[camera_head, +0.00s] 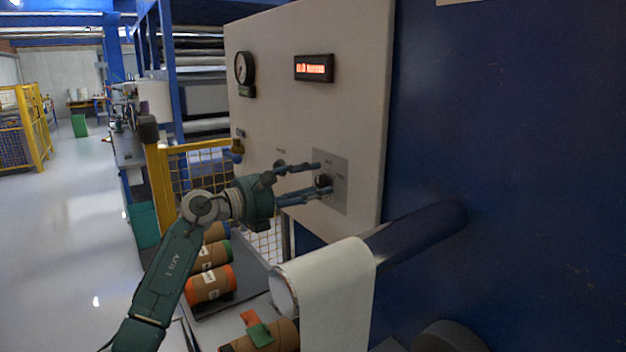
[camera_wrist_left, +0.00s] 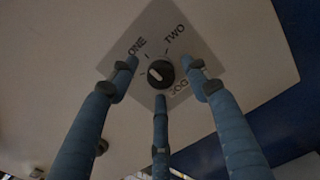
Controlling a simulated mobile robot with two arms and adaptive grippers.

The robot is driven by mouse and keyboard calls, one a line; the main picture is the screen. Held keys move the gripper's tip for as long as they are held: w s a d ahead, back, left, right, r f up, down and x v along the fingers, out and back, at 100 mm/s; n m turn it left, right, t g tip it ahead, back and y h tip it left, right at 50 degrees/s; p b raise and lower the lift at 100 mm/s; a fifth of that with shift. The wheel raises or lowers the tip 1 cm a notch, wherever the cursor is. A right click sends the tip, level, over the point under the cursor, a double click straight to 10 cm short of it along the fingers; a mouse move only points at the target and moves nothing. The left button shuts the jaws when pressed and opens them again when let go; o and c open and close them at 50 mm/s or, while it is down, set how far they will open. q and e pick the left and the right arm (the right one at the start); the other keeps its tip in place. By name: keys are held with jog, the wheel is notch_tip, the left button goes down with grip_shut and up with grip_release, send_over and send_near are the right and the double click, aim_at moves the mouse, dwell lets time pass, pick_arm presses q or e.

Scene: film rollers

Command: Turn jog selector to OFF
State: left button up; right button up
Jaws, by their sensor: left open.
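The jog selector (camera_head: 323,180) is a small black knob on a grey square plate (camera_head: 338,196), set in the pale control panel. In the left wrist view the knob (camera_wrist_left: 160,73) has a light pointer mark on its left part. The labels ONE, TWO and JOG show around it; an OFF label is not readable. My left gripper (camera_head: 318,178) is open, its blue fingers reaching toward the plate. In the wrist view its three fingers (camera_wrist_left: 161,88) spread around the knob, with visible gaps and no clear contact. My right gripper is not in view.
The panel (camera_head: 290,120) also carries a round gauge (camera_head: 244,68) and a red-lit display (camera_head: 314,68). Below, a white film roll (camera_head: 335,290) hangs on a dark blue roller (camera_head: 425,230). Cardboard cores (camera_head: 209,284) lie left of it. Yellow mesh fencing (camera_head: 165,185) stands behind my arm.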

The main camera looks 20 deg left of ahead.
pick_arm(q)
jog(key=shift+w+d, duration=0.1)
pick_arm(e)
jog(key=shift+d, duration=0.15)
pick_arm(q)
jog(key=shift+c, duration=0.7)
jog(key=c, duration=1)
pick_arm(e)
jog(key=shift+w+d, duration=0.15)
